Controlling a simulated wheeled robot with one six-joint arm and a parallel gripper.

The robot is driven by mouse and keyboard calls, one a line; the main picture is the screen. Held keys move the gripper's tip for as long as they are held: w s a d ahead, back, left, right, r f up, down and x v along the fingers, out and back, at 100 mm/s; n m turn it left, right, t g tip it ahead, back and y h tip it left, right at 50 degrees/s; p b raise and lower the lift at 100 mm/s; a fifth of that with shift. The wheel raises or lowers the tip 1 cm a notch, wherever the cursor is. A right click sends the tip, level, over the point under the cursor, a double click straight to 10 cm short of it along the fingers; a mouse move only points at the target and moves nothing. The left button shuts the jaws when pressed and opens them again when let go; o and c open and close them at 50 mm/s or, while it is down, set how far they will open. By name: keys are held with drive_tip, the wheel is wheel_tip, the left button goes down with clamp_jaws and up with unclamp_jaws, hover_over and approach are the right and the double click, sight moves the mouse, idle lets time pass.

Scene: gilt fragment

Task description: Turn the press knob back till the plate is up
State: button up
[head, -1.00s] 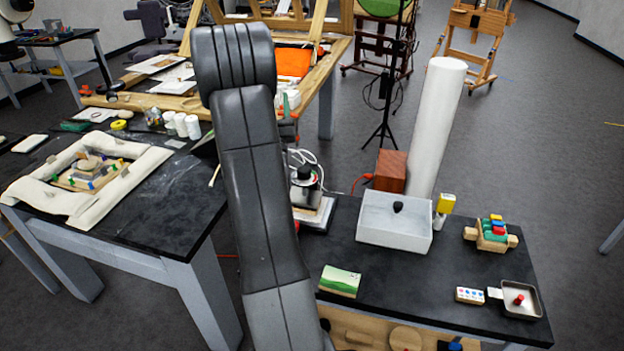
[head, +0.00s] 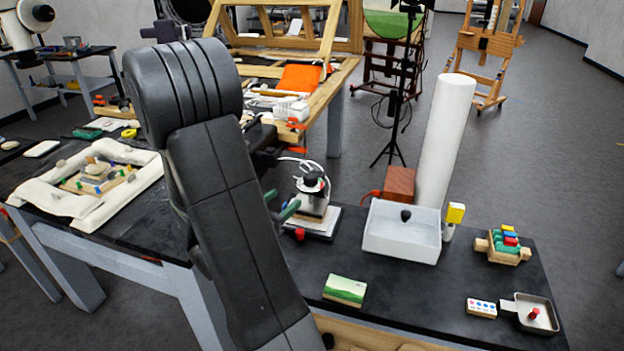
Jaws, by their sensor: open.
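The small press (head: 316,207) stands near the back left of the right-hand black table, on a pale base. It has a round black knob (head: 313,180) on top, and a small red part (head: 299,234) shows at its front left. Whether its plate is up or down is too small to tell. My gripper (head: 281,204) is mostly hidden behind my dark arm. Its green-tipped fingers show just left of the press, apart and lower than the black knob. They appear empty, and I cannot tell whether they touch the press.
A white box (head: 402,235) with a black knob stands right of the press, before a brown block (head: 399,184) and a tall white cylinder (head: 445,140). White cables run behind the press. Table between card and box is clear.

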sight(306, 181)
drive_tip(key=p+x, duration=0.2)
drive_tip(key=x, duration=1)
drive_tip(key=shift+w+d, duration=0.15)
drive_tip(key=shift+w, duration=0.2)
drive_tip(key=c, duration=1)
